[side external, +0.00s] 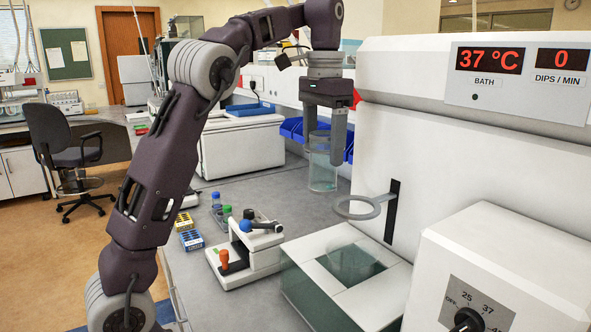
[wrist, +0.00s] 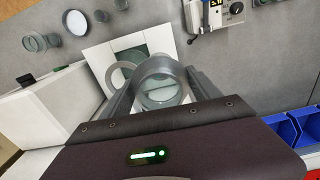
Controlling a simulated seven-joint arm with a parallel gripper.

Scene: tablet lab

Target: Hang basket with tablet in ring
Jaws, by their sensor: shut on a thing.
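My gripper (side external: 324,142) is shut on a clear, cylindrical basket (side external: 322,174) and holds it upright in the air. The basket also shows between the fingers in the wrist view (wrist: 163,92). A pale line shows inside it there, but I cannot tell whether it is the tablet. The grey ring (side external: 352,214) sticks out from a dark slot in the white machine. The basket is above and left of the ring in the side view, apart from it. In the wrist view the ring (wrist: 113,77) is left of the basket, partly hidden by it.
Below the ring is a water bath (side external: 372,298) with a white top and a clear vessel (side external: 352,262) in its opening. The white machine (side external: 460,150) stands close at right. A small bench device (side external: 245,256), bottles (side external: 217,200) and small boxes (side external: 189,239) stand left on the grey bench.

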